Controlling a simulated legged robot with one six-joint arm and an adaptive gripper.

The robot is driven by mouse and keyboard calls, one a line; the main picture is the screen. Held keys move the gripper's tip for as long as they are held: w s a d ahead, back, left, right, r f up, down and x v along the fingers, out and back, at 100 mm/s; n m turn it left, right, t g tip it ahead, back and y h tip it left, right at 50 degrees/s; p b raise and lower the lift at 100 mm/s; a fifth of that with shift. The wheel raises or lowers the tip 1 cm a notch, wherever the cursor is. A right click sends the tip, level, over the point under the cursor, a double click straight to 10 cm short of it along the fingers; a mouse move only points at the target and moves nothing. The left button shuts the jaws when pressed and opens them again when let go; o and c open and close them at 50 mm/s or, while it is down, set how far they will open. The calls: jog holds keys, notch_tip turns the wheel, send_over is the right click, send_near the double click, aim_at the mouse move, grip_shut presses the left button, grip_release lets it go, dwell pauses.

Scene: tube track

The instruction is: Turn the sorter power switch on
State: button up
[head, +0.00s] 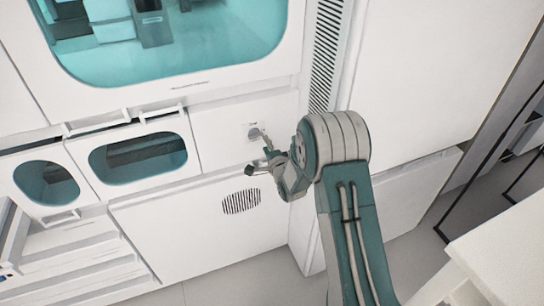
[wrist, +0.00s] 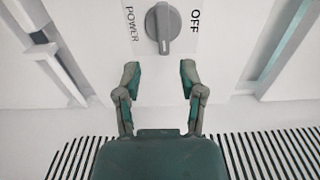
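The sorter power switch (wrist: 163,28) is a grey rotary knob on a white panel in the wrist view. The word POWER is on its left and OFF on its right. The knob's grip bar runs up and down in the picture. In the head view the switch (head: 254,133) is small, on the white panel just beyond my gripper. My gripper (wrist: 160,80) is open, with its two green fingers spread and nothing between them. The knob lies just beyond the fingertips, centred between them, and appears apart from them. My gripper (head: 259,160) also shows in the head view.
The white machine has a large teal window (head: 170,40) above and smaller windowed doors (head: 138,157) with handles at left. A round vent (head: 241,202) lies below the switch. A tall slatted vent (head: 326,50) runs beside my arm. A white table (head: 500,250) stands at lower right.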

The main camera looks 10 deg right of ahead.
jog(key=v, duration=0.6)
jog(key=shift+s, duration=0.45)
jog(key=s+d+r+n+g+h, duration=0.25)
jog(key=s+r+n, duration=0.2)
jog(key=r, duration=0.35)
jog(key=s+d+r+n+g+h, duration=0.2)
jog(key=s+r+n+g, duration=0.1)
jog(key=s+r, duration=0.35)
jog(key=s+r+n+g, duration=0.2)
jog(key=s+n+g, duration=0.1)
jog(key=s, duration=0.9)
jog(key=s+d+r+n+g, duration=0.1)
jog(key=s+r+n+g, duration=0.1)
jog(key=s, duration=1.1)
jog(key=n+g, duration=0.1)
jog(key=n, duration=0.1)
jog(key=shift+s+d+r+n, duration=0.2)
jog(key=shift+s+d+n, duration=0.05)
jog(key=shift+d+n, duration=0.1)
